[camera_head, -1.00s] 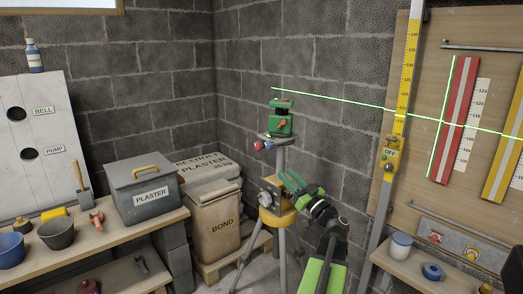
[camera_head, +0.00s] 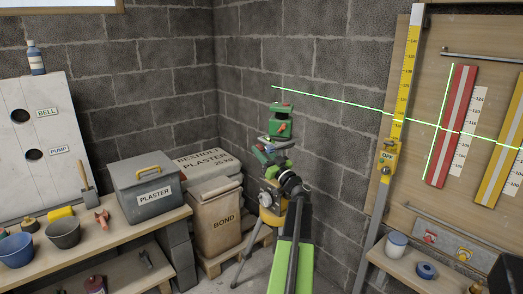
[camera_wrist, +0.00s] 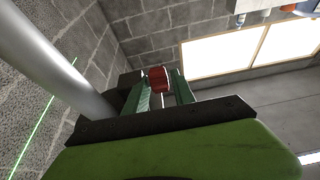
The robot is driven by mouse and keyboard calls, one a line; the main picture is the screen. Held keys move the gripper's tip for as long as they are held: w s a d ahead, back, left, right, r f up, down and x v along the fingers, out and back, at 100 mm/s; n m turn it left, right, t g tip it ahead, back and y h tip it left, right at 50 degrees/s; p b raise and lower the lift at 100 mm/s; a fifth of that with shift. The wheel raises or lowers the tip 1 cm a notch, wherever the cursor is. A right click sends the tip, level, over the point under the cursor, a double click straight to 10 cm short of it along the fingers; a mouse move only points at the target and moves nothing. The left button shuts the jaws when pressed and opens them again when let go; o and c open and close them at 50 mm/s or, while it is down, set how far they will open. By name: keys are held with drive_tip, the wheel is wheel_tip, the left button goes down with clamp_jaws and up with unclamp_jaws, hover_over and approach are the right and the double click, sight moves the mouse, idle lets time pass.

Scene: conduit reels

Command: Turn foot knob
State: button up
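The green laser level (camera_head: 283,112) stands on top of the tripod near the wall corner and casts a green line. A red knob (camera_wrist: 158,79) shows in the wrist view between the two green fingers of my gripper (camera_wrist: 162,92). The fingers are spread, with a narrow gap beside the knob; I cannot tell whether either touches it. In the head view my gripper (camera_head: 265,155) is just below the level's plate, and it and my arm hide much of the foot knobs and tripod.
A yellow staff with a yellow detector (camera_head: 387,154) marked OFF stands to the right. A grey plaster box (camera_head: 143,205) sits on the left bench (camera_head: 115,228). A grey pole (camera_wrist: 60,60) passes close by in the wrist view.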

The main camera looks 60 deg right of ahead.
clamp_jaws()
drive_tip(key=shift+w+f+b, duration=0.15)
drive_tip(key=shift+f+b, duration=0.3)
drive_tip(key=shift+b, duration=0.55)
drive_tip(key=shift+f+t+b, duration=0.25)
drive_tip(key=shift+t+b, duration=0.45)
drive_tip(key=shift+b, duration=0.35)
drive_tip(key=t+h+b, duration=0.1)
drive_tip(key=b, duration=0.2)
drive_tip(key=shift+t, duration=0.3)
drive_tip(key=shift+r+t+b, duration=0.35)
drive_tip(key=shift+t+b, duration=0.15)
drive_tip(key=shift+b, duration=0.05)
drive_tip(key=shift+r, duration=0.1)
